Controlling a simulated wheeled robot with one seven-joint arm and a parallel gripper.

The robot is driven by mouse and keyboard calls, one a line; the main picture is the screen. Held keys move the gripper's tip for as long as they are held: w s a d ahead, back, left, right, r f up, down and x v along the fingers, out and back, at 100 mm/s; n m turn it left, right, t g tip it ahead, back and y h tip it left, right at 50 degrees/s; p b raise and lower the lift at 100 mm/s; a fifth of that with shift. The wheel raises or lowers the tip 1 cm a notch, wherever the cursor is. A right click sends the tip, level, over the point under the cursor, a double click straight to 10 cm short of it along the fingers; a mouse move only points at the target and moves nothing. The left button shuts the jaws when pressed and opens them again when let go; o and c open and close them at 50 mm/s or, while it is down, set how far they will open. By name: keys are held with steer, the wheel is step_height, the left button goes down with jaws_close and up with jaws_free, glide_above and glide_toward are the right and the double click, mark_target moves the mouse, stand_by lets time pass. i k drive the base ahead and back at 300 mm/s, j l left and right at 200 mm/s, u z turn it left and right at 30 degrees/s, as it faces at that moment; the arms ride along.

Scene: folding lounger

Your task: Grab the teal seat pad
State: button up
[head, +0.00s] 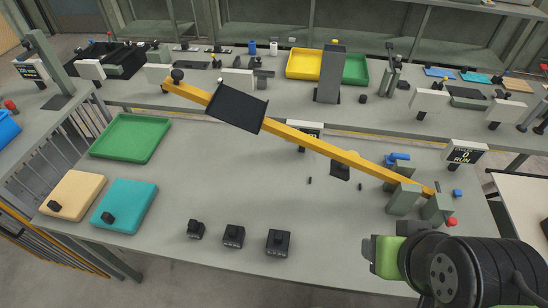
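The teal seat pad (128,200) lies flat at the left front of the grey worktable in the head view. A small black knob or block (107,218) sits on its lower left part. A tan pad (77,187) lies just to its left, with a similar black knob on it. My gripper (378,256) seems to be the green and dark end of my arm at the lower right. It is far to the right of the teal pad and apart from it. Its fingers are not clear, and I see nothing held in it.
A long yellow beam (320,146) with a dark plate (236,107) slants across the table's back, resting on grey blocks (404,199) at right. A green tray (130,137) lies behind the pads. Three black blocks (233,236) stand along the front. The table's middle is mostly clear.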

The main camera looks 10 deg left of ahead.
mark_target(124, 207)
steer(key=u, duration=2.05)
steer(key=i+j+u, duration=0.25)
steer(key=i+u, duration=0.15)
steer(key=i, duration=0.15)
steer(key=i+u, duration=0.4)
steer(key=i, duration=0.15)
